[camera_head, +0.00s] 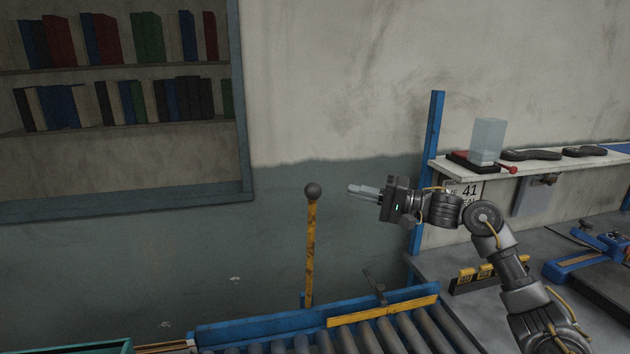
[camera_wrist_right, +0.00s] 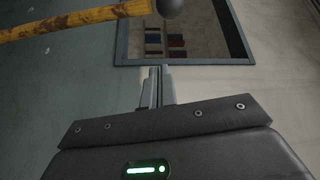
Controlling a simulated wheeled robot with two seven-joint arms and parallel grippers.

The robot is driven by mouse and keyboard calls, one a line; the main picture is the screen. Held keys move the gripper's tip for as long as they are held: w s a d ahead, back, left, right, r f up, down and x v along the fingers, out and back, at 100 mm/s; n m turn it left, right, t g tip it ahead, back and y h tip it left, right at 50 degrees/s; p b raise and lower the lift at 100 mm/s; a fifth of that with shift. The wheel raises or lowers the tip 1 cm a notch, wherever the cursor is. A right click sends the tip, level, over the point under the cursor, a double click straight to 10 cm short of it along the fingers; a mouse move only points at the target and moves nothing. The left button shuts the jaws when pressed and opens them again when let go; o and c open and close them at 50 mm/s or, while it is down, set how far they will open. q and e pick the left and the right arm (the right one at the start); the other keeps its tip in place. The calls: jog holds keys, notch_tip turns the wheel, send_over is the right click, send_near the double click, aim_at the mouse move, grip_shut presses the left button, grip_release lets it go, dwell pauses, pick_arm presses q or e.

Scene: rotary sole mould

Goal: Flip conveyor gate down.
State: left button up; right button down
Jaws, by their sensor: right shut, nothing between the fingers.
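The conveyor gate's yellow lever (camera_head: 311,250) stands upright beside the conveyor, with a dark ball knob (camera_head: 312,191) on top. My right gripper (camera_head: 352,189) is shut and empty, pointing left, a short way to the right of the knob at about its height. In the right wrist view the shut fingers (camera_wrist_right: 155,88) show at the middle, with the yellow lever (camera_wrist_right: 75,20) and its dark knob (camera_wrist_right: 169,8) above them. The fingers look apart from the lever. My left gripper is not in view.
The roller conveyor (camera_head: 395,333) with blue side rails runs along the bottom. A blue post (camera_head: 430,170) and a white shelf (camera_head: 530,166) holding dark soles stand to the right. A bookshelf (camera_head: 245,130) is on the wall at left. The space left of the lever is clear.

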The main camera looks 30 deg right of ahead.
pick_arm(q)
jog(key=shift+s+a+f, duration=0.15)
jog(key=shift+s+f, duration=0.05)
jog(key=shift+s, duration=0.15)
pick_arm(e)
jog(key=shift+d+r+y, duration=0.2)
jog(key=shift+r, duration=0.35)
jog(key=shift+d+r+y, duration=0.2)
jog(key=shift+r, duration=0.35)
jog(key=shift+s+a+r, duration=0.1)
